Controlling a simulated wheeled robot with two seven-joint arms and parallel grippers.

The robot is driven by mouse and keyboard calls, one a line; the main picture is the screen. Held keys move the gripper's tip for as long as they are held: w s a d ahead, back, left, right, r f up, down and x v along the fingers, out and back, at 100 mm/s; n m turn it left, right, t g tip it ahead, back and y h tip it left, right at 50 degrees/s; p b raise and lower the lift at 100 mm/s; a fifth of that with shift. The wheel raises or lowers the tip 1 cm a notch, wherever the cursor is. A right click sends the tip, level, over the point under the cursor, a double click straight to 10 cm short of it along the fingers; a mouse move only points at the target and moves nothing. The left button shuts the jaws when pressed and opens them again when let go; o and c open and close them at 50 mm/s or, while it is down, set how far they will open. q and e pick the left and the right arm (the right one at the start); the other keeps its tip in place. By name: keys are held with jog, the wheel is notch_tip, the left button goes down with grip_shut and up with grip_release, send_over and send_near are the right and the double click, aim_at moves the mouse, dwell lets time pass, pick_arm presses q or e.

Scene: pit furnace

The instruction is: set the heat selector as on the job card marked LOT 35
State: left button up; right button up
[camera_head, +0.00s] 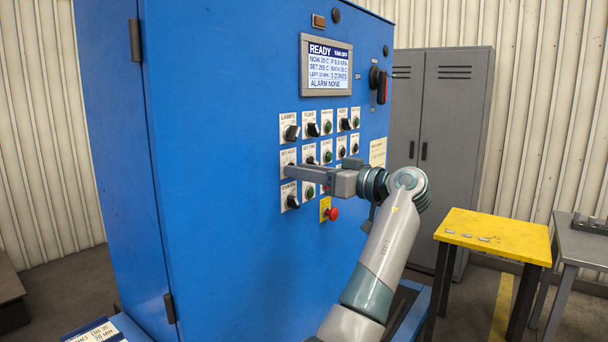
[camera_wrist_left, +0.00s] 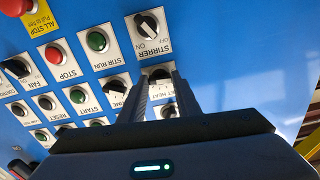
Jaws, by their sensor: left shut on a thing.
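The heat selector, a dark knob on a plate marked SET HEAT (camera_wrist_left: 160,74), is on the blue panel, just above the STIRRER switch in the head view. My left gripper (camera_head: 289,171) is shut on it, one finger on each side. The fingers hide most of the knob, and I cannot read its pointer or scale. The job card marked LOT 35 (camera_head: 96,334) lies at the lower left edge of the head view. It is cut off; a line ending in "MIN" shows, but no heat setting is readable. My right gripper is not in view.
The display (camera_head: 326,65) reads READY and ALARM NONE. Close to my gripper are the STIRRER switch (camera_head: 292,201) and the red ALL STOP button (camera_head: 332,214). A yellow table (camera_head: 495,234) and a grey cabinet (camera_head: 456,130) stand at the right.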

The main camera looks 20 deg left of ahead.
pick_arm(q)
jog(key=shift+m, duration=0.9)
